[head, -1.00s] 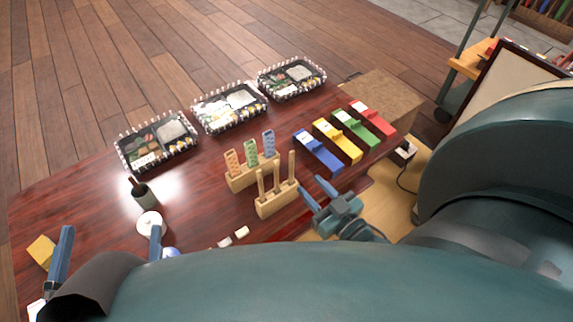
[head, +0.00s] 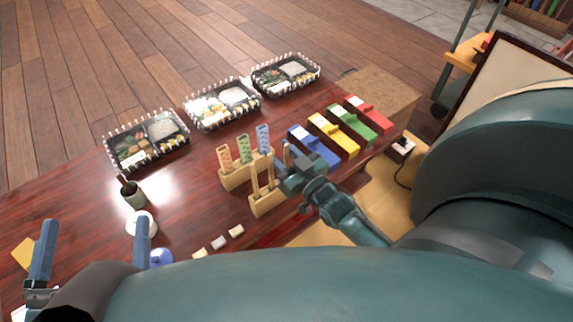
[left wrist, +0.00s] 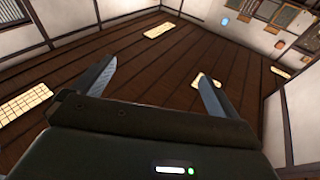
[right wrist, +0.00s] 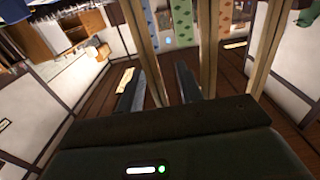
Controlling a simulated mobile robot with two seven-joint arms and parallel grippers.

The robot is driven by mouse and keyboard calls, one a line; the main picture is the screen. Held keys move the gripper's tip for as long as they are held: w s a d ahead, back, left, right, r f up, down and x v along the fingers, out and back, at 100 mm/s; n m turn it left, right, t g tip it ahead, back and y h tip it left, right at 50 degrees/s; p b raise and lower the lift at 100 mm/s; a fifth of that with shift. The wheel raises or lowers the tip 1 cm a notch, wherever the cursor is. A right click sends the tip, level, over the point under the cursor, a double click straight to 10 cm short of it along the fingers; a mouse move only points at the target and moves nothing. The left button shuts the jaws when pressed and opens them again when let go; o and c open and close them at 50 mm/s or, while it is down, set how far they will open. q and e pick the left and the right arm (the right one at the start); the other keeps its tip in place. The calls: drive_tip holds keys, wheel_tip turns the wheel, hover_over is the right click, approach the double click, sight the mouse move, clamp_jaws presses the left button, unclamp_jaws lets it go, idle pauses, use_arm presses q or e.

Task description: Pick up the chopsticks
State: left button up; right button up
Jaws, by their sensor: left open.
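A pale wooden stand (head: 262,206) on the red-brown table holds upright wooden sticks (head: 254,178), which look like the chopsticks. The rightmost stick is mostly hidden by my right gripper (head: 290,160) in the head view. Several wooden sticks (right wrist: 208,45) stand close in front of the right gripper in the right wrist view. The right gripper is open, with the left stick (right wrist: 146,40) showing behind and between its fingers. Whether it touches a stick I cannot tell. My left gripper (head: 91,238) is open and empty at the front left.
Behind stands a holder with orange, green and blue patterned strips (head: 243,148). Blue, yellow, green and red boxes (head: 314,146) lie to the right. Bento trays (head: 146,142) line the far edge. A dark cup (head: 133,195), white dish (head: 150,228) and small pale blocks (head: 219,243) sit nearer.

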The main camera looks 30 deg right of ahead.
use_arm(q)
drive_tip(key=shift+f, duration=0.15)
use_arm(e)
clamp_jaws()
use_arm(q)
drive_tip(key=a+g+y+p, duration=0.1)
drive_tip(key=p, duration=0.3)
drive_tip(key=s+a+r+n+g+y+p, duration=0.1)
drive_tip(key=g+y+p, duration=0.1)
drive_tip(key=p, duration=0.3)
drive_tip(key=a+n+g+y+p, duration=0.1)
drive_tip(key=g+p, duration=0.1)
drive_tip(key=p, duration=0.3)
drive_tip(key=shift+s+a+r+y, duration=0.2)
drive_tip(key=shift+a+r+y, duration=0.05)
drive_tip(key=shift+a+y, duration=0.05)
use_arm(e)
wheel_tip(320, 180, up, 18)
drive_tip(key=shift+r, duration=0.25)
